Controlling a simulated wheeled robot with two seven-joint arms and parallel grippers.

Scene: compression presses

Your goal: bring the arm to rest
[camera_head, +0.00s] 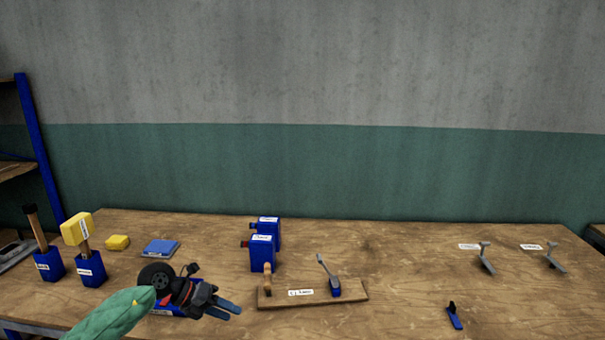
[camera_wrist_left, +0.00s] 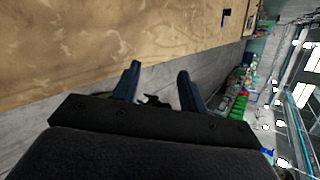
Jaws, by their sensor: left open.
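My left arm, in a green sleeve, comes in from the bottom left in the head view. Its gripper (camera_head: 228,308) is over the front left part of the wooden table (camera_head: 400,240), with its blue fingers pointing right. In the left wrist view the gripper (camera_wrist_left: 158,88) has its two fingers apart with nothing held between them. The table edge and the floor lie beyond the fingers there. My right gripper is not in view.
Near the left gripper are a blue pad (camera_head: 161,248), a yellow block (camera_head: 117,242) and hammers in blue holders (camera_head: 90,270). Blue presses (camera_head: 262,252) and a board with a lever (camera_head: 312,294) stand mid-table. Grey levers (camera_head: 486,260) and a small blue tool (camera_head: 454,316) lie right.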

